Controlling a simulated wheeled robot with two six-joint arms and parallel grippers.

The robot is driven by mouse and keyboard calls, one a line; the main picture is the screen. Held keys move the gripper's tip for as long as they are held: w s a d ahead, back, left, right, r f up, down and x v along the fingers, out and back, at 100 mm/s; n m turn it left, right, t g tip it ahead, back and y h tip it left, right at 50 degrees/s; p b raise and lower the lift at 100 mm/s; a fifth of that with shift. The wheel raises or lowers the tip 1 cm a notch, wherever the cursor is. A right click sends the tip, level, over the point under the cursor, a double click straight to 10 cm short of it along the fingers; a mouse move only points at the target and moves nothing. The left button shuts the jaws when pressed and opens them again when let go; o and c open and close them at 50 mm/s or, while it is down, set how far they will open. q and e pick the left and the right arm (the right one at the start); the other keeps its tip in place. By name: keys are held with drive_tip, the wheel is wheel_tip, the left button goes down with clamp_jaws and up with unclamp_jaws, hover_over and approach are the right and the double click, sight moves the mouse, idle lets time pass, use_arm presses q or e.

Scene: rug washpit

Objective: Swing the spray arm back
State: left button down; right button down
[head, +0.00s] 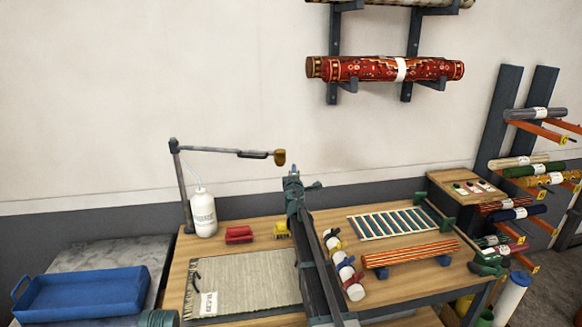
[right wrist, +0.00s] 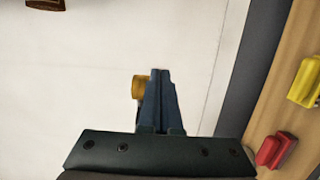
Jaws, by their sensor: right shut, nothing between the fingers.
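The spray arm (head: 225,151) is a thin grey boom on an upright post at the back left of the wooden table, with a brass nozzle (head: 279,157) at its right end. It points to the right across the back of the table. My right gripper (head: 291,172) is shut and empty, pointing up just right of and slightly below the nozzle in the head view. In the right wrist view the shut fingers (right wrist: 160,74) stand beside the brass nozzle (right wrist: 138,87), which is partly behind them. I cannot tell whether they touch. My left gripper is not in view.
A white bottle (head: 203,213) stands beside the post. A red brush (head: 239,235) and a yellow one (head: 282,230) lie near a pale rug (head: 245,282). A blue tray (head: 80,293) is at left. Rolled rugs (head: 385,69) hang on the wall.

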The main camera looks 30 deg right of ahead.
drive_tip(key=s+a, duration=0.1)
drive_tip(key=s, duration=0.6)
drive_tip(key=shift+s, duration=0.3)
drive_tip(key=s+a+f+m+g+y+b, duration=0.15)
drive_tip(key=s+a+f+m+g, duration=0.35)
drive_tip(key=s+a+f, duration=0.6)
drive_tip(key=s+a+f+m+g+y+b, duration=0.15)
drive_tip(key=s+a+f+m+g, duration=0.3)
drive_tip(key=s+a+f, duration=0.65)
drive_tip(key=s+a+f+g+y+b, duration=0.1)
drive_tip(key=s+a+f+g+y, duration=0.1)
drive_tip(key=s+a, duration=0.6)
drive_tip(key=s+a+f+g+y+b, duration=0.1)
drive_tip(key=s+a+f+g+y, duration=0.1)
drive_tip(key=s+a, duration=0.7)
drive_tip(key=a+f+g, duration=0.1)
drive_tip(key=a+g, duration=0.1)
drive_tip(key=shift+a+n+g, duration=0.3)
drive_tip(key=shift+n+g, duration=0.05)
